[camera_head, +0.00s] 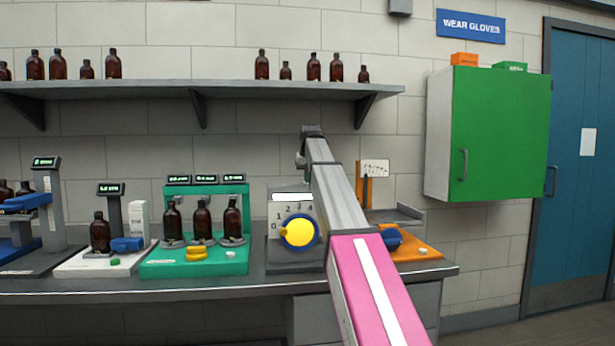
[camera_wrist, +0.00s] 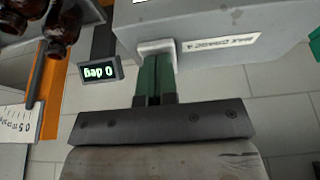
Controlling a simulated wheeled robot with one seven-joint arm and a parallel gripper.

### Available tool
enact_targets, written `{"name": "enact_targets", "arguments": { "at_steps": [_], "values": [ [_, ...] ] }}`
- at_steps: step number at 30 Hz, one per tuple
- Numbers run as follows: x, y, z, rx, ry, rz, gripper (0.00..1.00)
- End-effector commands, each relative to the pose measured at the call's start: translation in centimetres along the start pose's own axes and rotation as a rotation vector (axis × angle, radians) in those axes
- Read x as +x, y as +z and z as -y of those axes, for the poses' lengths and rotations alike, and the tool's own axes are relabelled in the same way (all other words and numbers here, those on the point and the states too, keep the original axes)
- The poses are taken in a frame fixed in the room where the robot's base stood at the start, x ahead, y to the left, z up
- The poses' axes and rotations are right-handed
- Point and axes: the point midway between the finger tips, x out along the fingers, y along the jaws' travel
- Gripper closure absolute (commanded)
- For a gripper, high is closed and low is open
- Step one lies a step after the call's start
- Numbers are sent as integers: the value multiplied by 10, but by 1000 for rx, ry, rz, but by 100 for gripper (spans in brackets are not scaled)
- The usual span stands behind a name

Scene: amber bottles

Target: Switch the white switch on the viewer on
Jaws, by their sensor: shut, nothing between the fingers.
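My gripper (camera_wrist: 156,62) is shut and empty, its two green fingers pressed together. In the wrist view, the fingertips are at a small white block, which looks like the white switch (camera_wrist: 157,46), on the edge of a grey box, which looks like the viewer (camera_wrist: 215,22). I cannot tell whether they touch it, and the fingers hide part of the switch. In the head view, the grey viewer (camera_head: 282,252) with a yellow dial and numbers stands on the bench. My arm passes in front of its right side; the switch and fingertips cannot be made out there.
An orange station (camera_head: 415,254) stands right of the viewer; a display reading 0 deg (camera_wrist: 103,72) shows close by in the wrist view. A green stand (camera_head: 195,263) with bottles is at left. A shelf (camera_head: 225,89) with several amber bottles runs above; a green cabinet (camera_head: 500,135) hangs right.

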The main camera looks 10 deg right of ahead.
Motion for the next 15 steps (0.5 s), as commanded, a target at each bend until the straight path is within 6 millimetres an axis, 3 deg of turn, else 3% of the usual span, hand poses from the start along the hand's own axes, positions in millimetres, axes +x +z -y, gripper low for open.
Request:
{"name": "enact_targets", "arguments": {
  "at_steps": [15],
  "values": [
    [0, -8, 0, 0, 0, -21, 100]
  ]
}}
